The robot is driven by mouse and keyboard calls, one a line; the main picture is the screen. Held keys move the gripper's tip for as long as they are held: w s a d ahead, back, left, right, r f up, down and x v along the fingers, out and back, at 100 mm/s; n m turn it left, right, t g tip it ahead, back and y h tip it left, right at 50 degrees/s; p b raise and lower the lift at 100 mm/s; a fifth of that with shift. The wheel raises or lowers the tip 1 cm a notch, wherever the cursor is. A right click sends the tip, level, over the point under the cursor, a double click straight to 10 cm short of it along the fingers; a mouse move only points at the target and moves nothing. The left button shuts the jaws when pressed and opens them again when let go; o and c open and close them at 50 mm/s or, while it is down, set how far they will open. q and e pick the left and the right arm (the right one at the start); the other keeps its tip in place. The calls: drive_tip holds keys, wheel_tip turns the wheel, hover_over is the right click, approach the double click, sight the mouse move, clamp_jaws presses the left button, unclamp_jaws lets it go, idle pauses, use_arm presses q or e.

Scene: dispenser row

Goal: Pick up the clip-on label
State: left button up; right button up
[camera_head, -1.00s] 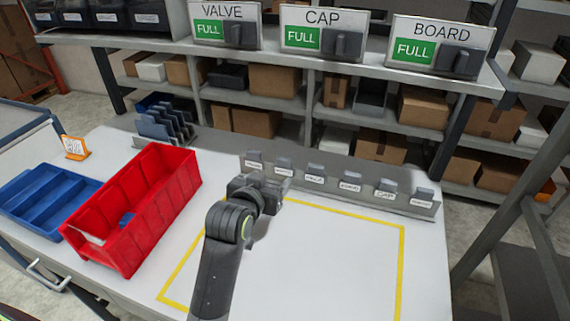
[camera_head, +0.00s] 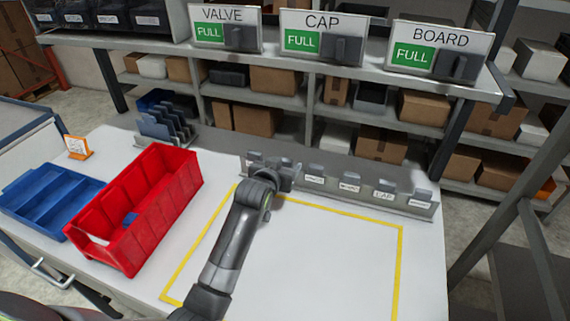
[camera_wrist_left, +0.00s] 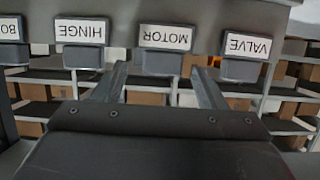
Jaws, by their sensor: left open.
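Several grey clip-on labels with white name faces sit in a row on a grey rail (camera_head: 330,199) at the back of the table. In the left wrist view their lettering is upside down: the MOTOR label (camera_wrist_left: 165,38), with the HINGE label (camera_wrist_left: 80,31) and VALVE label (camera_wrist_left: 246,45) on either side. My left gripper (camera_head: 284,174) is at the left part of the rail and hides some of the row. It is open, and its fingers (camera_wrist_left: 159,75) point towards the MOTOR label, one on each side of its clip. Nothing is visibly held. My right gripper is not in view.
A red bin (camera_head: 133,250), a blue tray (camera_head: 55,202) and a grey slotted rack (camera_head: 165,127) stand to the left. A yellow-outlined area (camera_head: 340,270) in front of the rail is bare. A shelf behind carries VALVE, CAP and BOARD signs (camera_head: 322,37).

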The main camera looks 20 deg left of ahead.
sight(284, 162)
use_arm(q)
drive_tip(key=shift+x, duration=1.7)
drive_tip(key=shift+a, duration=0.15)
drive_tip(key=c, duration=1)
